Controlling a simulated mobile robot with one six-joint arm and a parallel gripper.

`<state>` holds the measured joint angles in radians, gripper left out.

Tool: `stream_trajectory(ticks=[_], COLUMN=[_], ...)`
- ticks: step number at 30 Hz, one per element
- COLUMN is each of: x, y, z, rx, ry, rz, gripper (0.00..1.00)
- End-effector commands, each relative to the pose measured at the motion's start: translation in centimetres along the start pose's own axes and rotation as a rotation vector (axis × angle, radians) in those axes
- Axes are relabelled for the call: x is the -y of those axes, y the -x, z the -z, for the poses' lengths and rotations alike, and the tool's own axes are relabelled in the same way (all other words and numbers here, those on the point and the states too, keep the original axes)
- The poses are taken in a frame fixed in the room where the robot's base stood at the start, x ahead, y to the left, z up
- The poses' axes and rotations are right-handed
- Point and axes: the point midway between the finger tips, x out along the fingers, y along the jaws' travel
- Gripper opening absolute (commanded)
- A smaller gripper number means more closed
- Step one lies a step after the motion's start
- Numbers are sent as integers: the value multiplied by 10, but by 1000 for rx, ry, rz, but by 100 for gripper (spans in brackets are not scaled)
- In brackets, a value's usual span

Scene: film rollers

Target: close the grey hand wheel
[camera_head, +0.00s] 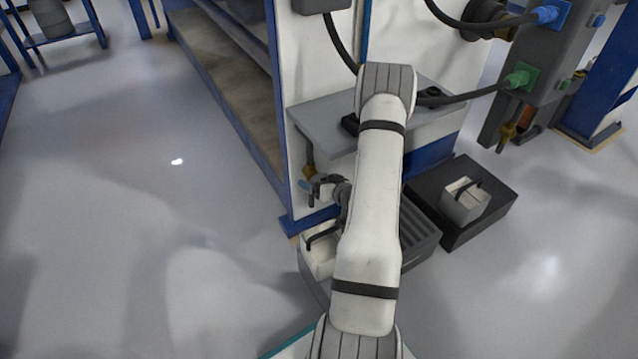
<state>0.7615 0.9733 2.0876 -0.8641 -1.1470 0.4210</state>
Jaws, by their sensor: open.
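I cannot make out a grey hand wheel for certain. My dark gripper (316,191) is left of the arm, low beside the blue-and-white cabinet. It is open, and I see nothing held. A brass tap (309,172) is just above and left of it. They look close, but contact cannot be told.
A grey shelf (325,122) juts from the cabinet (292,90) behind my arm. Hoses run to blue (546,15) and green (522,78) connectors. The left floor is clear.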

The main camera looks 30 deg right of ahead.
Motion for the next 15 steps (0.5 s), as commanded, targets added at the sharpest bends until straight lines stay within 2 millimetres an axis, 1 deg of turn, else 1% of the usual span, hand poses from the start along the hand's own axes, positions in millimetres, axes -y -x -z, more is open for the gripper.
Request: stream_trajectory(ticks=[5, 8, 12, 15], x=[0, 0, 0, 0], y=[6, 20, 45, 61], z=[1, 3, 3, 3], rx=[0, 0, 1, 0], ry=[-1, -1, -2, -3], rz=[-1, -2, -3, -2], gripper=[94, 94, 94, 94])
